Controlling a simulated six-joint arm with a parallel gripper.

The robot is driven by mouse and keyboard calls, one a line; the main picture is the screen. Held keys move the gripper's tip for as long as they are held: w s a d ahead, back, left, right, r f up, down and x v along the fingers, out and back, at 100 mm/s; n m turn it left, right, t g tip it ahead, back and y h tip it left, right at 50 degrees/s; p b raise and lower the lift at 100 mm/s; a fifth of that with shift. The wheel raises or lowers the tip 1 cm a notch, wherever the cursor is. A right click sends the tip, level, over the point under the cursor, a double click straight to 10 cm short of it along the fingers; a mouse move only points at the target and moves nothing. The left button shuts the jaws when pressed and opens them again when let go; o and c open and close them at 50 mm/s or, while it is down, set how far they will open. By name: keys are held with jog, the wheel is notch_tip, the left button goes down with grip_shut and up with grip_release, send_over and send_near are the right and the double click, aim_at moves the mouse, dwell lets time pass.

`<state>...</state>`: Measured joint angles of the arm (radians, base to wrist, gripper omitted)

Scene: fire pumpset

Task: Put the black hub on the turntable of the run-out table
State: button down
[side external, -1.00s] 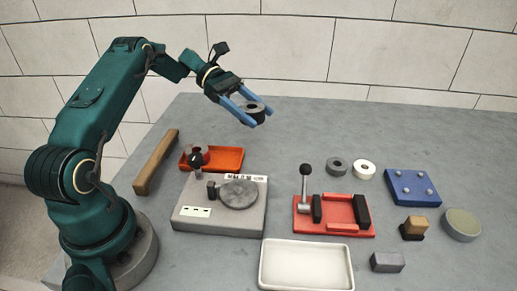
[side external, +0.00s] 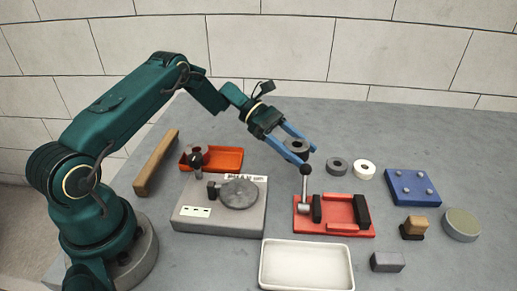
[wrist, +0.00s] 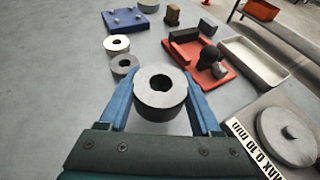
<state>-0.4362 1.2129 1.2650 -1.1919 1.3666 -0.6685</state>
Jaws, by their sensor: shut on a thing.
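My gripper (side external: 305,151) is shut on the black hub (side external: 297,145), a thick dark ring with a centre hole. The hub also shows between the blue fingers in the wrist view (wrist: 160,97), its hole facing up. It is held in the air, behind the red fixture in the side view and apart from the run-out table. The run-out table (side external: 190,226) is a grey block with a round grey turntable (side external: 240,194) on top. The turntable (wrist: 290,137) is at the lower right of the wrist view, bare, with a small central boss.
A red clamp fixture (side external: 334,227) has an upright black-knobbed lever (side external: 304,172) close to my gripper. A grey ring (side external: 337,166) and a white ring (side external: 364,169) lie beyond it. A white tray (side external: 306,284), blue plate (side external: 413,203) and orange tray (side external: 226,160) stand around.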

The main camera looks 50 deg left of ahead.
jog(key=shift+w+d+f, duration=0.1)
jog(key=shift+d+f, duration=0.15)
jog(key=shift+f, duration=1.7)
jog(key=shift+f, duration=0.25)
jog(key=shift+c, duration=0.4)
grip_release()
